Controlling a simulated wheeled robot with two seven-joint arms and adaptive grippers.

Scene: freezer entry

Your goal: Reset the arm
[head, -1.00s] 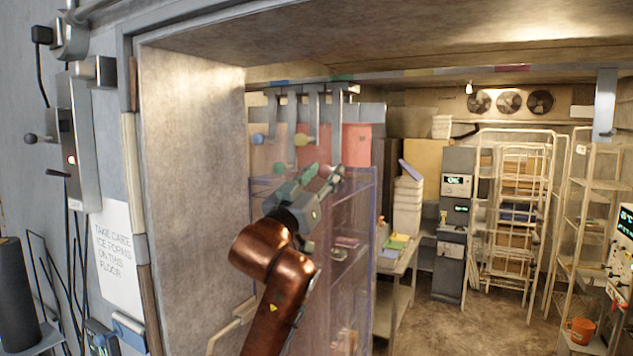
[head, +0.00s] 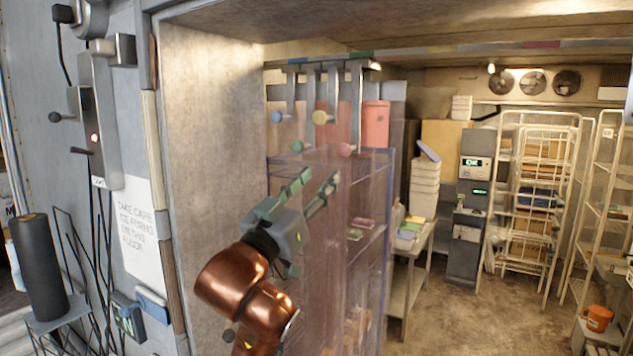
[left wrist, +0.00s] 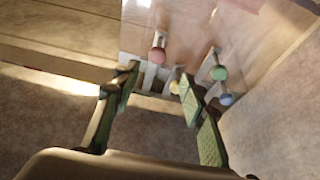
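My left arm, in copper colour, comes up from the lower middle of the head view. Its left gripper (head: 318,184) has green-padded fingers spread apart, with nothing between them. It is raised in front of the clear shelf unit, below hanging levers with coloured knobs. In the left wrist view, the open fingers (left wrist: 155,95) point toward a pink knob (left wrist: 157,54), a green knob (left wrist: 218,73) and others, apart from them. My right gripper does not show in either view.
The doorway's thick frame (head: 205,150) stands left of the arm. The clear shelf unit (head: 370,210) is close by on the right. A table (head: 410,255), wire racks (head: 535,200) and an orange bucket (head: 597,318) stand farther back. The floor between is open.

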